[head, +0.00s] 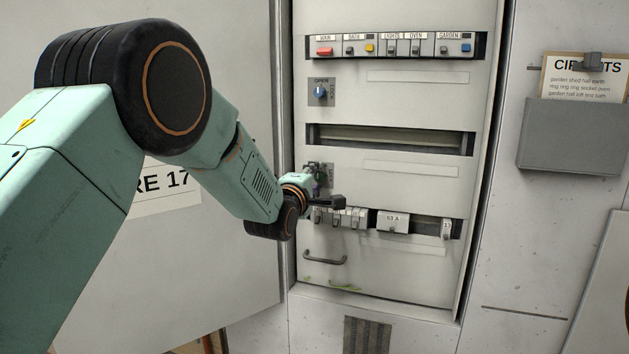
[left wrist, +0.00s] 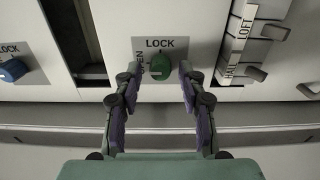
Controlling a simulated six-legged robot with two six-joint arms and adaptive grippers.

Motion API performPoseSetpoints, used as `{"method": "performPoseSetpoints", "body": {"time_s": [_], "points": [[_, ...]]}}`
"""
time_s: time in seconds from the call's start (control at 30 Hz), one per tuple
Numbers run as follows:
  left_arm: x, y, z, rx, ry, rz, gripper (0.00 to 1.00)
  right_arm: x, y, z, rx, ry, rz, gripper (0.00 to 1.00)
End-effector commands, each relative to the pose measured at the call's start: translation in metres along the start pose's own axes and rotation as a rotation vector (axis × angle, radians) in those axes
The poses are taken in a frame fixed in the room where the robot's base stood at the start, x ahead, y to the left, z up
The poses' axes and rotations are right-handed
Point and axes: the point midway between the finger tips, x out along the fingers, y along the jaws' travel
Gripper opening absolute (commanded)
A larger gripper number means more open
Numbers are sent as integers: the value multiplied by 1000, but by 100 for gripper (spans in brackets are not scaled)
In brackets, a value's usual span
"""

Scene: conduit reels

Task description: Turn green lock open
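The green lock (left wrist: 160,65) is a green knob on a grey plate, with LOCK printed above it and OPEN along its left side in the left wrist view. I cannot clearly tell which word its pointer faces. My left gripper (left wrist: 160,72) is open, with one finger on each side of the knob; whether the pads touch it is unclear. In the head view my left gripper (head: 317,180) is at the lower lock plate (head: 327,169) and hides most of the knob. My right gripper is not in view.
A blue lock (head: 320,92) sits higher on the same panel. Breaker rows run along the top (head: 398,47) and bottom (head: 393,221), the lower one close to my gripper. A handle (head: 325,259) is below. A grey document holder (head: 570,137) hangs at right.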

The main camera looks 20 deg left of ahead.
Motion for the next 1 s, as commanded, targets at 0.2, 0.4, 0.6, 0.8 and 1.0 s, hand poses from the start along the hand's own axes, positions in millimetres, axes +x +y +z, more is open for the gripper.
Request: {"method": "performPoseSetpoints", "body": {"time_s": [0.2, 0.4, 0.6, 0.8, 1.0], "points": [[0, 0, 0, 1, 0, -1, 44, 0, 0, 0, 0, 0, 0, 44], [-6, 0, 0, 1, -1, -2, 44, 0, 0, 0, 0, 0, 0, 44], [-32, 0, 0, 1, 0, -2, 44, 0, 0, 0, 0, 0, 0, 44], [-64, 0, 0, 1, 0, -2, 44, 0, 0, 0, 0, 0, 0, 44], [-94, 0, 0, 1, 0, -1, 44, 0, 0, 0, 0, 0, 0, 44]]}}
